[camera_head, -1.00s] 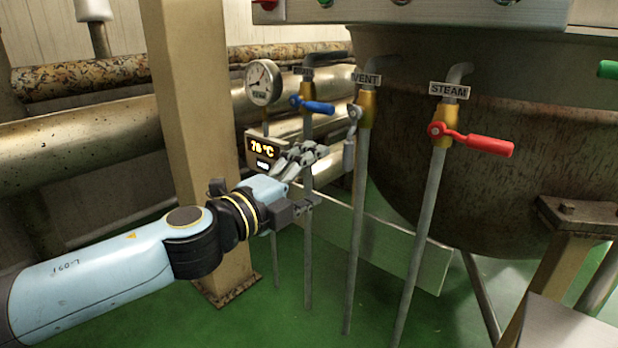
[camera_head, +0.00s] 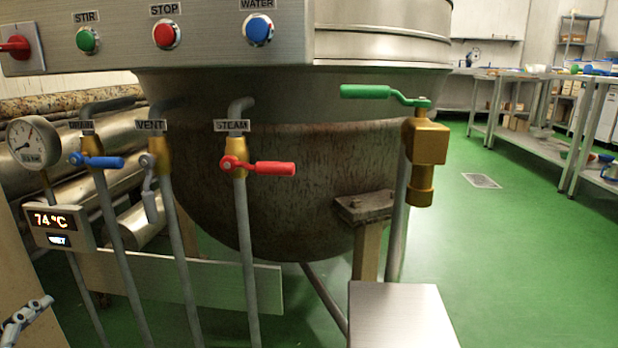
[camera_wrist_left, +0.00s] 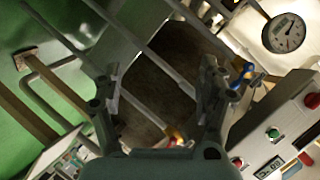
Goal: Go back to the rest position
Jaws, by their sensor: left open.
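My left gripper (camera_head: 27,318) shows only in part at the lower left edge of the head view. In the left wrist view its two fingers (camera_wrist_left: 160,85) stand wide apart with nothing held between them. It is apart from the valves. The steam valve's red handle (camera_head: 262,167) points sideways to the right. The vent valve's grey lever (camera_head: 150,190) hangs down along its pipe. A blue-handled valve (camera_head: 98,161) points sideways to the right. My right gripper is not in view.
The large kettle (camera_head: 270,190) fills the middle, under a panel with STIR (camera_head: 88,40), STOP (camera_head: 167,34) and WATER (camera_head: 259,30) buttons. A display (camera_head: 58,222) reads 74 °C. A brass outlet with green handle (camera_head: 378,92) stands at right. Green floor (camera_head: 520,270) is clear at right.

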